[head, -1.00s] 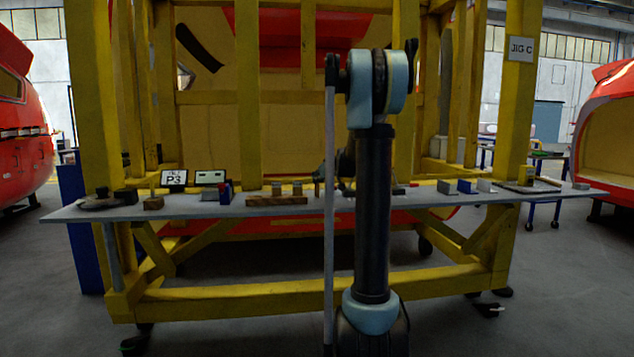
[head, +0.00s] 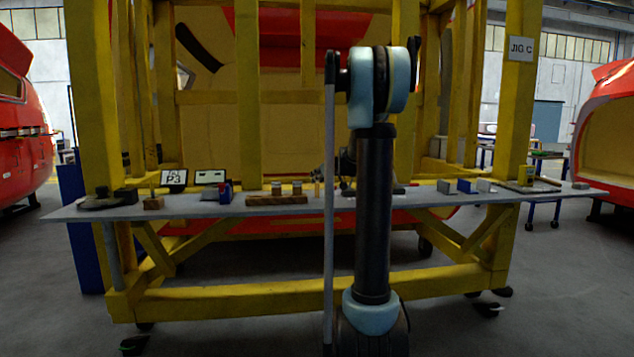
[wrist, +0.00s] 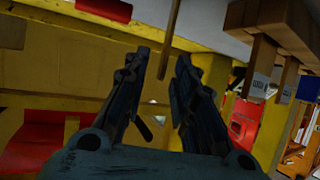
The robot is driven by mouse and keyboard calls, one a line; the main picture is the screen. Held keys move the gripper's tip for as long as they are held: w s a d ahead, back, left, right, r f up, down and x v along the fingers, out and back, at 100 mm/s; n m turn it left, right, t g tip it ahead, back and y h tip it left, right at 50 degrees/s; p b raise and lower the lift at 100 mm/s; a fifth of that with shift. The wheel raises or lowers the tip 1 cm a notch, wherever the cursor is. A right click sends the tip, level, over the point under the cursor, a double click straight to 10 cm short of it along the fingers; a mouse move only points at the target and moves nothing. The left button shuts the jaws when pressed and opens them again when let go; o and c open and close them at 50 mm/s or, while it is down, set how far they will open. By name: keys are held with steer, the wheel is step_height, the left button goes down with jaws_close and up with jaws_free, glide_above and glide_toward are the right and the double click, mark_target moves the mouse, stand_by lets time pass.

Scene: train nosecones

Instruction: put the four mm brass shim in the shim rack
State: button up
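In the head view, a wooden block (head: 277,199) with short upright pieces stands on the grey shelf. A thin brass-coloured upright piece (head: 317,188) stands just to its right. I cannot read which piece is the four mm brass shim, nor tell for sure which thing is the shim rack. The wrist view looks tilted, nearly upside down. There my gripper (wrist: 163,56) is open, with a thin brown upright (wrist: 172,32) showing between and beyond its fingers, contact unclear. The wooden block (wrist: 278,24) and its tagged posts show at upper right. My arm hides part of the shelf.
The grey shelf (head: 110,213) spans the yellow jig frame (head: 250,110). Grey and blue pieces (head: 464,186) stand at right. Bare shelf lies between groups.

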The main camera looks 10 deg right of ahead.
steer(key=v, duration=1)
steer(key=shift+s+d, duration=0.15)
steer(key=shift+s, duration=0.15)
